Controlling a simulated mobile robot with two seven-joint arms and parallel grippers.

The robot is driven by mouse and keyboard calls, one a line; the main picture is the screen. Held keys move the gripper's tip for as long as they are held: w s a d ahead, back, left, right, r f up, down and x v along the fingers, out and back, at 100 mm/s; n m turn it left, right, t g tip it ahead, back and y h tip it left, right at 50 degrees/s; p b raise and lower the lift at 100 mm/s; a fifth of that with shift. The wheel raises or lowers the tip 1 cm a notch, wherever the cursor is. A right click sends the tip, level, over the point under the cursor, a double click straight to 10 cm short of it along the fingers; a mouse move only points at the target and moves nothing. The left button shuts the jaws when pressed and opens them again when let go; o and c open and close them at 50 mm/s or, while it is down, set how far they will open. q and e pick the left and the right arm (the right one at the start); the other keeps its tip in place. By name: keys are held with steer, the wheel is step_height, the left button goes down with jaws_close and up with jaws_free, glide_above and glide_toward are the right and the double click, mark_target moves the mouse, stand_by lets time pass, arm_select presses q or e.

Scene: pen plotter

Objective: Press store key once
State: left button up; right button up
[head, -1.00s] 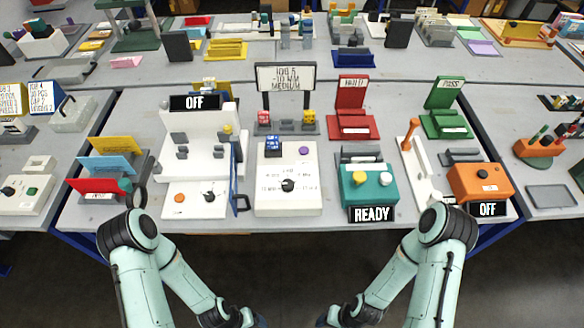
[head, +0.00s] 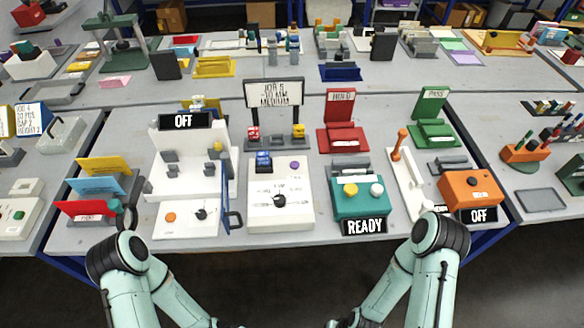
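A teal box (head: 373,203) stands near the table's front edge. It has a yellow round button (head: 350,190) and a white round button (head: 376,189) on top, and a READY sign (head: 364,227) on its front. A white box (head: 281,213) to its left has a black knob (head: 279,200), a purple button (head: 294,165) and small print that I cannot read. I cannot tell which button is the store key. My two arms come up at the bottom and bend down out of the picture. Neither gripper shows.
A white machine (head: 201,216) with an OFF sign (head: 184,121) stands left of the white box. An orange box (head: 472,185) with an OFF sign (head: 479,215) stands at right. Red HOLD (head: 342,140) and green PASS (head: 432,134) stands are behind. Dark floor lies before the table.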

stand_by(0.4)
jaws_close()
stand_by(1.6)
